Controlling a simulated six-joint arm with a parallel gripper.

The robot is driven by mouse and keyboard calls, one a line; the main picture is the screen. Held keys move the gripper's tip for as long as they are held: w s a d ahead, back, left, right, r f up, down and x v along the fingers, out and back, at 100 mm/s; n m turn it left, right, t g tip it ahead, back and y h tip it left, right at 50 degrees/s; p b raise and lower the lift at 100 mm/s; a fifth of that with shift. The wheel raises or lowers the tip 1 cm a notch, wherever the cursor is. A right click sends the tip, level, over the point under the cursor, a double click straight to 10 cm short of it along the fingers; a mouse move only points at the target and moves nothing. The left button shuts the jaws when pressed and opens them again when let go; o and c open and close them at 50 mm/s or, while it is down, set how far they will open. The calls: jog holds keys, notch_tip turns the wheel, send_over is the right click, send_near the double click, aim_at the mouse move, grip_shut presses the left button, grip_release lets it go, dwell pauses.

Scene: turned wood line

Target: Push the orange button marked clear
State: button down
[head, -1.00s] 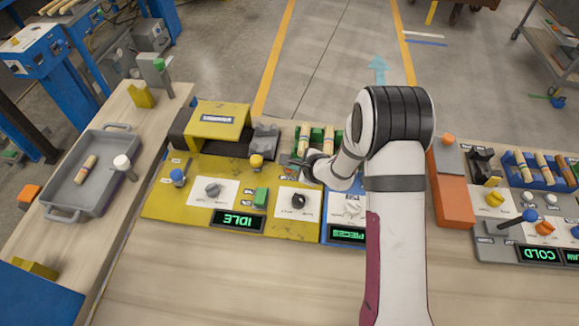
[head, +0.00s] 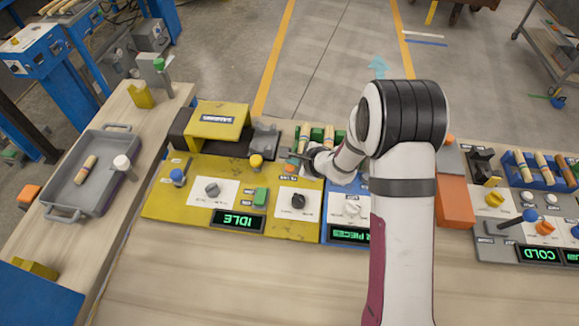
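No button that I can read as "clear" shows; the labels are small and upside down. An orange cap (head: 451,139) shows just right of my arm, partly hidden, above an orange block (head: 454,202). My gripper (head: 296,158) is small and dark, over the back edge where the yellow panel (head: 275,226) meets the blue panel (head: 327,214). It is left of the orange cap, and its finger gap cannot be made out. My arm hides the right part of the blue panel and the bench behind it.
The yellow panel has a blue lever knob (head: 177,175), a green button (head: 260,196), a black dial (head: 298,200) and a display reading IDLE (head: 237,220). A grey tray (head: 72,213) is left. The front bench is clear.

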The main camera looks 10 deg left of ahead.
jog(key=shift+r, duration=2.05)
notch_tip(320, 180, up, 7)
jog(key=n+y, duration=0.1)
jog(key=n, duration=0.2)
send_over(293, 173)
jog(key=s+a, duration=0.1)
jog(key=s, duration=0.2)
jog(key=s+r+n+g+y, duration=0.1)
jog(key=s+r+n+g, duration=0.45)
jog(key=s, duration=0.85)
jog(key=s+d+n+g+h, duration=0.1)
jog(key=s+d+n+h, duration=0.3)
jog(key=s+d, duration=1)
jog(key=s+h, duration=0.2)
jog(key=s, duration=0.2)
jog(key=shift+r, duration=0.3)
jog(key=shift+n+g, duration=0.25)
